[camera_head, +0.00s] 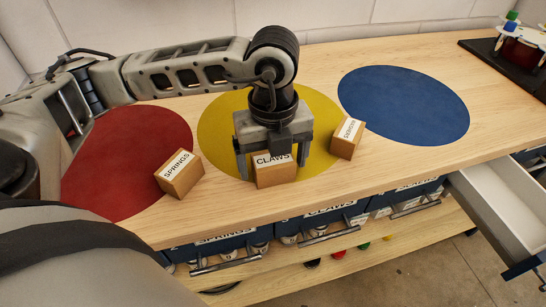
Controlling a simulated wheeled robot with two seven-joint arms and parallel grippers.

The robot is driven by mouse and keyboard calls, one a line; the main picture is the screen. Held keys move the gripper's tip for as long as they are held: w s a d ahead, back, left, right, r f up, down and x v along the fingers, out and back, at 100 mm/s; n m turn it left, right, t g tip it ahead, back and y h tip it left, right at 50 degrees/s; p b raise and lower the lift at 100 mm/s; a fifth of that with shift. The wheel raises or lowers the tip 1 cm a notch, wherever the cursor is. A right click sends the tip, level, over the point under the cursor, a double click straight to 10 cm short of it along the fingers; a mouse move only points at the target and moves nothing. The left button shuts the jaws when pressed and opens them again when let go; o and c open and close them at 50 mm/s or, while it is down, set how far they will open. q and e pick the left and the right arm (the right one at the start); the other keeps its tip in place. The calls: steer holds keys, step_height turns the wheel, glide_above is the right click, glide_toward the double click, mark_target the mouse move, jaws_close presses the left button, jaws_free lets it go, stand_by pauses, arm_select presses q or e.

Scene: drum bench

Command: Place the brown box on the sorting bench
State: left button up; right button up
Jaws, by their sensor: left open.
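The light wood sorting bench (460,105) carries a red, a yellow and a blue round patch. A brown box labelled CLAWS (276,175) sits at the front of the yellow patch (215,130). My left gripper (273,163) is open, pointing down over it, with its fingers behind and to either side; I cannot tell whether they touch it. My right gripper does not show.
The blue patch (403,105) is bare. A dark tray (515,65) with a dark red object and coloured caps stands at the back right. An open white drawer (500,205) juts out at the right. Labelled blue drawers (225,247) sit below the bench's front edge.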

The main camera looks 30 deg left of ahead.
arm_select(q)
step_height(320, 180, up, 12)
stand_by(0.4)
steer(key=shift+r, duration=0.1)
